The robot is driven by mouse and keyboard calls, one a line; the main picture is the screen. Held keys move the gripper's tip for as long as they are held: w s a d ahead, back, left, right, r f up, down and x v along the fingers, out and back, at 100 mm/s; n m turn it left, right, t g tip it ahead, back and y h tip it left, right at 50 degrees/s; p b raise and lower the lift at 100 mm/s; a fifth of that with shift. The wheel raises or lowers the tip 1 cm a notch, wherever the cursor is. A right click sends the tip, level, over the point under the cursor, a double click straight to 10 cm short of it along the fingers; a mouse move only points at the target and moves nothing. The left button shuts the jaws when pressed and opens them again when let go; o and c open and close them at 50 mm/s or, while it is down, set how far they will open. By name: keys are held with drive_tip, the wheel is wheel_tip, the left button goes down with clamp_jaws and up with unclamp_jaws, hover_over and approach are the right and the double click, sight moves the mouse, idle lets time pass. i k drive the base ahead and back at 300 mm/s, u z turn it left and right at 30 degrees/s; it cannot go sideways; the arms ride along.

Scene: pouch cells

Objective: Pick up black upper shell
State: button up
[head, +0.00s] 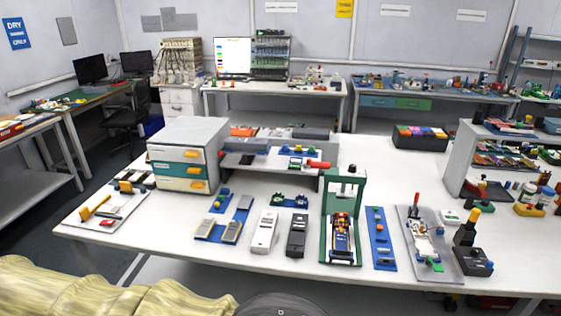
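A black, narrow, box-like piece (298,236) lies on the white table in front of me, near the middle of its front part. It looks like the black upper shell, but it is too small to be sure. A similar light grey piece (265,232) lies just to its left, a small gap apart. My gripper is not in view. Nothing is seen touching the black piece.
A green press frame (341,220) stands close to the right of the black piece. A blue mat (224,217) with grey blocks lies to the left. A drawer cabinet (187,155) and a grey shelf (270,157) stand behind. Bare white table (160,232) shows at left.

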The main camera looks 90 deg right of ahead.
sight(297, 233)
drive_tip(key=u, duration=0.05)
drive_tip(key=k, duration=0.6)
drive_tip(key=z, duration=1.95)
